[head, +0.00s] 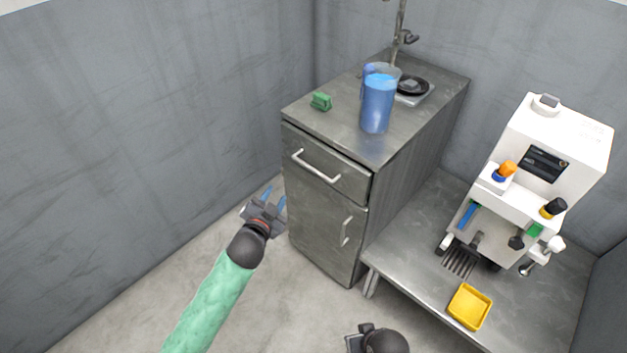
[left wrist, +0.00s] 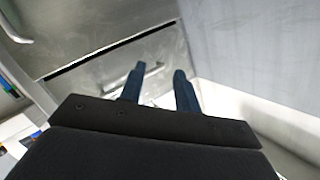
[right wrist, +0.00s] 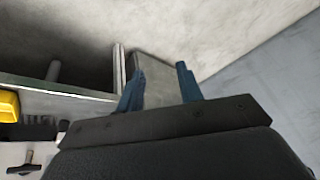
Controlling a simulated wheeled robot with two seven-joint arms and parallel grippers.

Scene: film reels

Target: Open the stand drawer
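The grey stand (head: 405,165) is a cabinet against the back wall. Its upper drawer (head: 327,168) looks closed and has a pale horizontal bar handle (head: 315,166). A lower door (head: 318,231) has an upright handle (head: 346,232). My left gripper (head: 274,196) is open and empty, left of the stand's front and below the drawer handle's height in the picture. In the left wrist view, its blue fingers (left wrist: 158,88) are apart before a grey panel with a pale handle. My right gripper shows open and empty in the right wrist view (right wrist: 160,90); its fingers are hidden in the head view.
On the stand are a blue-filled pitcher (head: 376,106), a green block (head: 321,101) and a scale with a black dish (head: 413,86). A low bench (head: 405,263) on the right bears a white machine (head: 522,205) and a yellow tray (head: 469,307). The floor before the stand is clear.

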